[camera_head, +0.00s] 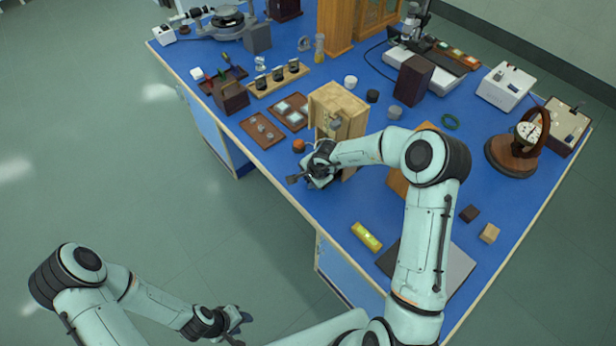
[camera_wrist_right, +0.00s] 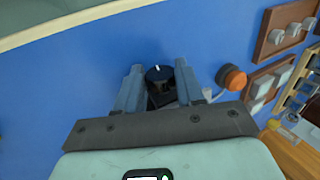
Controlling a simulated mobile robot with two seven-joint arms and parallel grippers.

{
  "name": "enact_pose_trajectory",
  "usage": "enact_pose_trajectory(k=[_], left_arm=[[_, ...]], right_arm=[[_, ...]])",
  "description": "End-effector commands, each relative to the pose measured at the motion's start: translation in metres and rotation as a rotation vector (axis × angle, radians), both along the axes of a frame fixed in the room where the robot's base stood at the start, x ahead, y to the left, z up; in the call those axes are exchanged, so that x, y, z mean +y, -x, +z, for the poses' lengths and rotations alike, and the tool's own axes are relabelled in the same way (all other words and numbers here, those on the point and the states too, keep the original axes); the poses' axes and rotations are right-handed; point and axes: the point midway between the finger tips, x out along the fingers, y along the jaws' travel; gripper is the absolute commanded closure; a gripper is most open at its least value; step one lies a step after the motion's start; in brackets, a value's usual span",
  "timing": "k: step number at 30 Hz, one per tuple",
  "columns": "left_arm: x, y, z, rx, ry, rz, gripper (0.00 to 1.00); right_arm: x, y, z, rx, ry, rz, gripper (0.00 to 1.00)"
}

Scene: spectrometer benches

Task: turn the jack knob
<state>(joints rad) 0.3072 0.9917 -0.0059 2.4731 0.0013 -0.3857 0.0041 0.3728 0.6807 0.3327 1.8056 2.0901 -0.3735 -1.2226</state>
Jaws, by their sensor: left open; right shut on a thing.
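The jack knob (camera_wrist_right: 160,73), black and round with a white mark, shows in the right wrist view. It sits between the two fingers of my right gripper (camera_wrist_right: 159,68), which is shut on it. In the head view my right gripper (camera_head: 304,176) is low at the front edge of the blue bench, beside the wooden box (camera_head: 352,105); the knob is hidden there by the gripper. The jack itself is mostly hidden behind the fingers. My left gripper (camera_head: 236,322) is open and empty over the floor, away from the bench.
An orange and black round piece (camera_wrist_right: 232,77) stands close beside the right gripper; it also shows in the head view (camera_head: 299,146). Brown trays (camera_head: 263,130) lie to the left. A yellow level (camera_head: 367,236) lies near the front edge. Bare blue bench lies between the level and the gripper.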

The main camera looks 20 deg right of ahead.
Motion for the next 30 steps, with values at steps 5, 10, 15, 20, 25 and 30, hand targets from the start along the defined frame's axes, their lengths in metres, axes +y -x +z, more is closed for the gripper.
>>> enact_pose_trajectory(k=[5,10,15,20,25,30], left_arm=[[0.000,0.030,-0.025,0.033,0.000,0.000,0.57],[0.000,0.058,-0.058,0.066,0.000,0.000,0.57],[0.000,0.076,-0.089,0.087,0.000,0.000,0.57],[0.000,0.087,-0.113,0.100,0.000,0.000,0.57],[0.000,0.092,-0.127,0.105,0.000,0.000,0.57],[0.000,0.094,-0.131,0.106,0.000,0.000,0.57]], right_arm=[[-0.003,0.007,-0.007,-0.125,-0.047,-0.001,0.93],[-0.004,0.008,-0.011,-0.217,-0.078,-0.001,0.93],[-0.004,0.008,-0.012,-0.288,-0.104,-0.001,0.93],[-0.004,0.008,-0.012,-0.337,-0.123,-0.001,0.93],[-0.004,0.007,-0.009,-0.370,-0.137,-0.001,0.93],[-0.003,0.007,-0.006,-0.384,-0.142,0.002,0.93]])
